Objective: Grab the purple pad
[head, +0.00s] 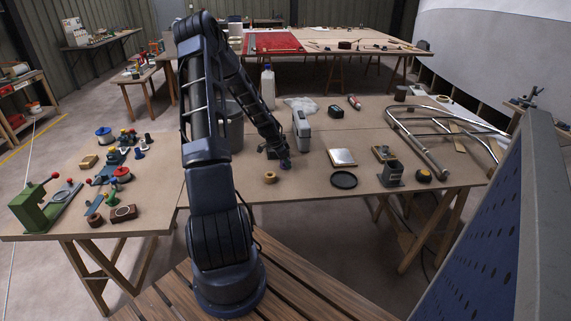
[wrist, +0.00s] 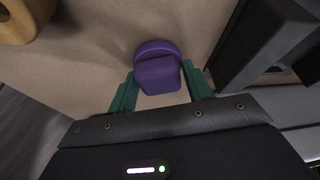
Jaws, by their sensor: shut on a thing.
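The purple pad (wrist: 157,73) is between the two green fingers of my gripper (wrist: 161,88) in the wrist view. It has a rounded disc part and a blocky part nearer the palm. My gripper is shut on it. In the head view my gripper (head: 284,160) is low over the middle worktable (head: 310,183), near its front edge. The pad is hard to make out there at that size. I cannot tell whether the pad still touches the tabletop.
A tan ring (head: 270,177) lies just left of my gripper and a grey upright case (head: 301,130) stands close behind on the right. A dark round lid (head: 343,180) and a silver block (head: 342,157) lie to the right. A white bottle (head: 268,87) stands behind.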

